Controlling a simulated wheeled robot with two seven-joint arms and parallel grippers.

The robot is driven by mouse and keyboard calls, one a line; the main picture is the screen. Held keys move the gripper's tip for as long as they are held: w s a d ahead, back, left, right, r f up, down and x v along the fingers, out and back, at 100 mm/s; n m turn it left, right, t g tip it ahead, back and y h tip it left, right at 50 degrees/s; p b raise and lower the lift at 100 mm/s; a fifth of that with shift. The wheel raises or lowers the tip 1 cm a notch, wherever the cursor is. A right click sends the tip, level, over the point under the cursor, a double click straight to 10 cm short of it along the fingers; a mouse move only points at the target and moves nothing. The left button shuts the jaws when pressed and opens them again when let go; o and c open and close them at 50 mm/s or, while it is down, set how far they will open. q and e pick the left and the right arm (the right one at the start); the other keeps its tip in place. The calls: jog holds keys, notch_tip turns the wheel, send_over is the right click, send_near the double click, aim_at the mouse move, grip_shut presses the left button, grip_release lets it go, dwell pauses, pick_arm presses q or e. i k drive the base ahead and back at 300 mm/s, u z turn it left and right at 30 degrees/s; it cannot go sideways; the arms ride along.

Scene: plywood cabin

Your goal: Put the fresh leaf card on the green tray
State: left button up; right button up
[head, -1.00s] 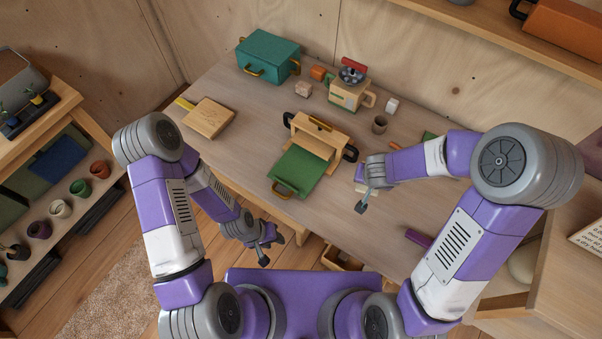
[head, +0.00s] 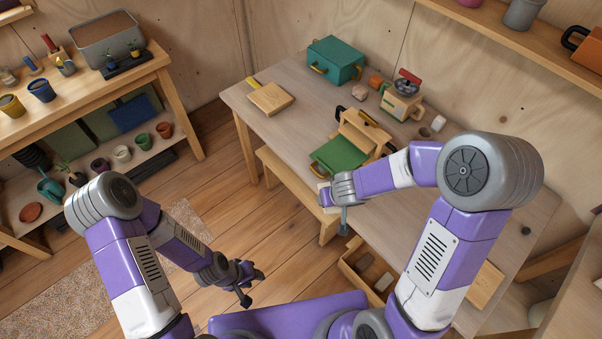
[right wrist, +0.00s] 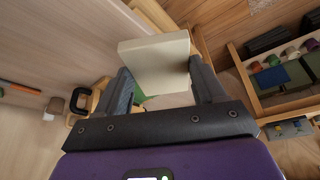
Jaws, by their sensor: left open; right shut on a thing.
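My right gripper (head: 335,207) is shut on a cream, thick, card-like slab (right wrist: 156,62), which fills the space between its fingers in the right wrist view. No leaf picture shows on the sides I see. A flat green tray-like panel (head: 340,153) lies in front of a wooden case with black handles, just beyond the right gripper. Whether it is the green tray I cannot tell. My left gripper (head: 253,287) is open and empty, low over the floor.
The worktable (head: 300,125) holds a teal box (head: 335,60), a wooden block (head: 270,98) and a beige grinder-like machine (head: 402,103). An open drawer (head: 366,272) sits below its front. A shelf unit with pots (head: 122,153) stands at left. The floor between is clear.

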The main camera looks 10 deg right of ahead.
aim_at(340, 156)
jog(key=u, duration=0.5)
jog(key=k, duration=0.7)
jog(key=u, duration=0.65)
jog(key=i, duration=1.3)
jog(key=z, duration=1.45)
jog(key=i, duration=0.65)
jog(key=z, duration=0.65)
jog(key=i, duration=0.5)
